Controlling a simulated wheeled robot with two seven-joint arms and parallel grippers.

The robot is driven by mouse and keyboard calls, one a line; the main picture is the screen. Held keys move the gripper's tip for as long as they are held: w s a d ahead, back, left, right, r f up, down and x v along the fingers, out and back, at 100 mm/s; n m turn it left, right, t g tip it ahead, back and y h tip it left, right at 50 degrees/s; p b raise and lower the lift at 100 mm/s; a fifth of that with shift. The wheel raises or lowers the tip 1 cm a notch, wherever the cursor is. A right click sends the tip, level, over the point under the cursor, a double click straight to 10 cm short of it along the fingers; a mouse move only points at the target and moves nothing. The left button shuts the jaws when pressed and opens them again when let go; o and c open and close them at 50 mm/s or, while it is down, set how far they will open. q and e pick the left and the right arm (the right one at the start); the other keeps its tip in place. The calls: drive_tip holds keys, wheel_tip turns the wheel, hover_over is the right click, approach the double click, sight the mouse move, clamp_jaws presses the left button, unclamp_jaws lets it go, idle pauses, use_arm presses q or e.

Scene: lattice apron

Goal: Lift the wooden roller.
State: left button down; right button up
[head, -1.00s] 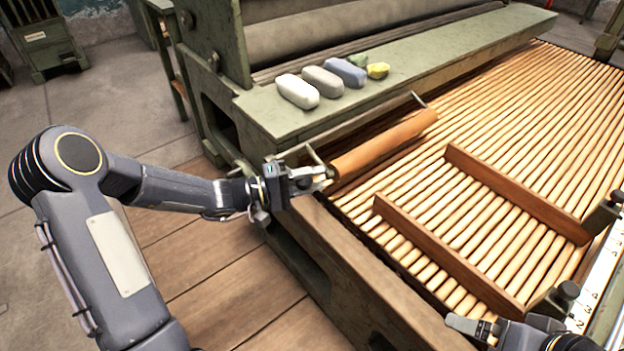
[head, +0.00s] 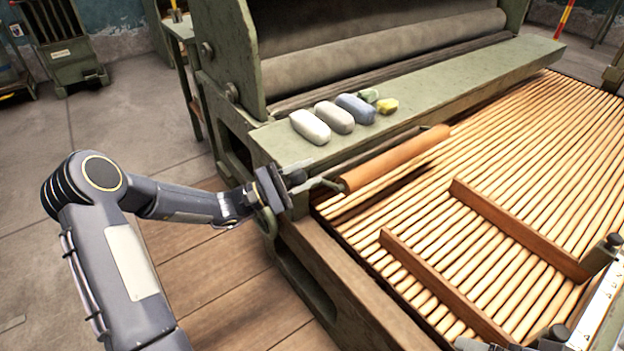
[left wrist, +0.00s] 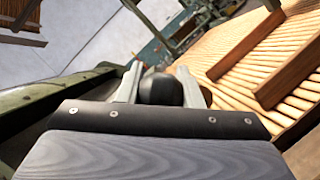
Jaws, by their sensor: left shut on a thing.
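The wooden roller (head: 395,160) is a brown-orange cylinder at the near left end of the slatted bed. A dark shadow lies on the slats below and beside it, and it appears to be held a little above them. My left gripper (head: 322,185) is at the roller's near left end and is shut on its handle. In the left wrist view a dark rounded end (left wrist: 160,89) sits between the two pale fingers.
The slatted bed (head: 520,170) carries two upright brown boards (head: 515,228). A green ledge (head: 440,85) behind the roller holds a row of rounded blocks (head: 334,117) and a small yellow piece (head: 387,106). The bed's wooden front rail (head: 345,275) runs below my left gripper.

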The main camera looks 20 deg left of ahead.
use_arm(q)
drive_tip(key=shift+w+a+r+n+t+p, duration=0.35)
drive_tip(key=shift+a+n, duration=0.1)
drive_tip(key=shift+n, duration=0.15)
drive_tip(key=shift+w+a+r+n+t+p, duration=0.2)
drive_tip(key=shift+w+a+n+t, duration=0.15)
drive_tip(key=shift+n, duration=0.25)
drive_tip(key=shift+a, duration=0.1)
drive_tip(key=c, duration=1)
unclamp_jaws()
drive_tip(key=v, duration=0.7)
drive_tip(key=shift+s+a, duration=0.25)
drive_tip(key=shift+a, duration=0.1)
